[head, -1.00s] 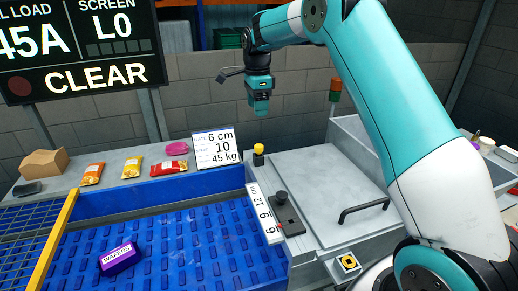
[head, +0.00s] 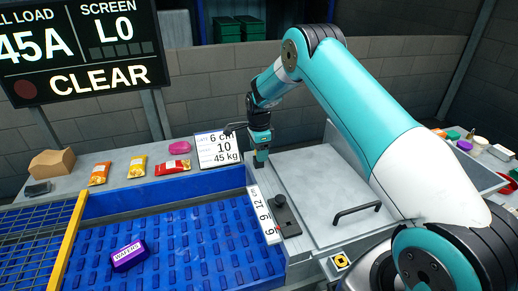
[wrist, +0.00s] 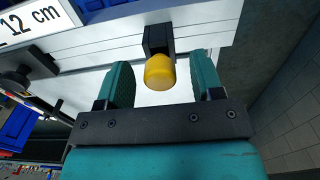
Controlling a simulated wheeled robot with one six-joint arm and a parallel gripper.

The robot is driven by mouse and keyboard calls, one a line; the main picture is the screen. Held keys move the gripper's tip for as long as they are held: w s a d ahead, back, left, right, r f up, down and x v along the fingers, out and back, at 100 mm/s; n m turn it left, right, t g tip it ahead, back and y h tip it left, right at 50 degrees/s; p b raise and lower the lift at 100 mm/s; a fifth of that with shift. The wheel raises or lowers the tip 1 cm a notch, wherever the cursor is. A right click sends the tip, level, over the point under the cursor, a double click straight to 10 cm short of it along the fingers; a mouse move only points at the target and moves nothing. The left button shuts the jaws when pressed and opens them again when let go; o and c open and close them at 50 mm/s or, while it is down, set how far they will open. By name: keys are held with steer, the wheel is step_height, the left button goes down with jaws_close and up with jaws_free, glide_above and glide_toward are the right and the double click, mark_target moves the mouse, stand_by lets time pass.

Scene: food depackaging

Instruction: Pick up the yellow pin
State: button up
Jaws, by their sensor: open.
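The yellow pin (wrist: 160,72) shows in the wrist view as a rounded yellow head on a dark base. It stands between the two teal fingers of my gripper (wrist: 163,85), which are open, with a gap on each side of the pin. In the head view my gripper (head: 260,160) points down at the back left corner of the grey machine top. There the pin is hidden behind the fingers.
A white sign (head: 217,149) stands just left of my gripper. A scale strip (head: 263,214) and a dark slider (head: 284,216) lie in front. A blue belt (head: 190,240) carries a purple wafers pack (head: 128,256). A lid with a handle (head: 356,212) is to the right.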

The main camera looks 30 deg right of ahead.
steer(key=shift+f, duration=0.1)
steer(key=shift+c, duration=0.4)
steer(key=c, duration=0.9)
steer(key=shift+c, duration=0.4)
steer(key=shift+r, duration=0.2)
